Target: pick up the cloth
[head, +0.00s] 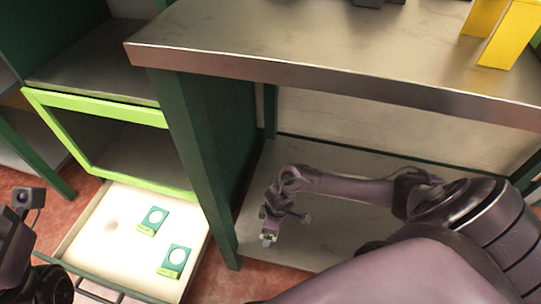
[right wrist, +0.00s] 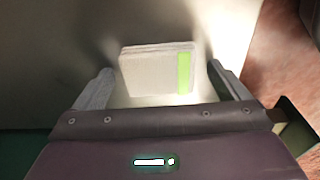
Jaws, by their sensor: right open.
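A folded white-grey cloth (right wrist: 150,72) with a green stripe on its right side lies on a grey surface in the right wrist view. My right gripper (right wrist: 160,70) is open, with one finger to the left of the cloth and one to the right. A gap shows on each side. In the head view my right gripper (head: 268,236) is low over the shelf under the table, near its left front part. The cloth is not clearly made out there. Part of my left arm shows at the lower left edge of the head view; its fingers are not seen.
The steel table top (head: 300,45) overhangs the lower shelf (head: 330,225). A dark green table leg (head: 200,150) stands left of my right gripper. An open white drawer (head: 95,240) holds two green items with white discs. Yellow stands (head: 510,35) are at the top right.

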